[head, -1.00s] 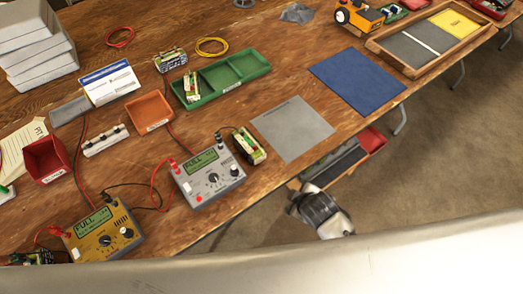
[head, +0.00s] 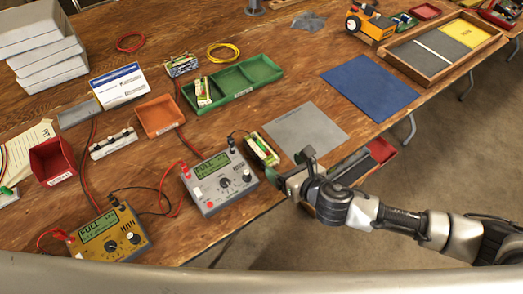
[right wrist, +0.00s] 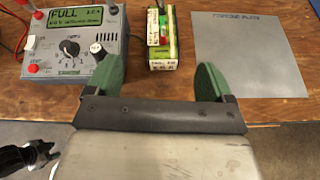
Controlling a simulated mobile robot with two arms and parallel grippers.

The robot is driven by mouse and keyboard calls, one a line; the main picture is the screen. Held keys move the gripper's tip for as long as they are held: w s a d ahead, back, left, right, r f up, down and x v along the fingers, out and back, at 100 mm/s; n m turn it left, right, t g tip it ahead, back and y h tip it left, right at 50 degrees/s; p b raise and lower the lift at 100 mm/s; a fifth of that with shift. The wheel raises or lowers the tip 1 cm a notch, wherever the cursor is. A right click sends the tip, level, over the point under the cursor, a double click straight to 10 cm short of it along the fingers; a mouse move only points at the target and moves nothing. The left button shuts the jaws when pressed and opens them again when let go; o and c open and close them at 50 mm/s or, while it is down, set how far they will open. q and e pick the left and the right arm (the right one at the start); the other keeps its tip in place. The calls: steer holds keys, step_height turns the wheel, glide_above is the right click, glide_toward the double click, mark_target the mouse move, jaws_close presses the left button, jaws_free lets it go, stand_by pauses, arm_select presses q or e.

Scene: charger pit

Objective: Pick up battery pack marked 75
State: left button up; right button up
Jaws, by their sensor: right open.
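A battery pack (head: 262,149) with green and white sides lies beside the grey charger (head: 219,181), at its right. It also shows in the right wrist view (right wrist: 162,42), just beyond the jaws; I cannot read its number surely. A dark lead runs from the charger to it. The charger's display reads FULL. My right gripper (head: 291,166) is open and empty at the table's front edge. In the right wrist view its green fingers (right wrist: 158,74) stand apart, roughly in line with the pack. Another pack (head: 203,92) sits in the green tray, and one (head: 181,65) stands behind it.
A grey plate (head: 310,128) lies right of the pack, and a blue mat (head: 370,86) beyond it. A yellow charger (head: 108,236), also reading FULL, stands front left. The green tray (head: 242,88) and an orange tray (head: 160,117) are behind. Red leads cross the table.

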mark_target(268, 151)
steer(key=shift+w+d+f+n, duration=0.1)
steer(key=shift+w+f+n, duration=0.1)
steer(key=shift+n, duration=0.5)
steer(key=x, duration=1)
steer(key=shift+w+f+b, duration=0.15)
steer(key=shift+f+b, duration=0.15)
steer(key=c, duration=1.4)
steer(key=shift+r, duration=0.15)
steer(key=shift+c, duration=0.2)
steer(key=shift+r, duration=0.1)
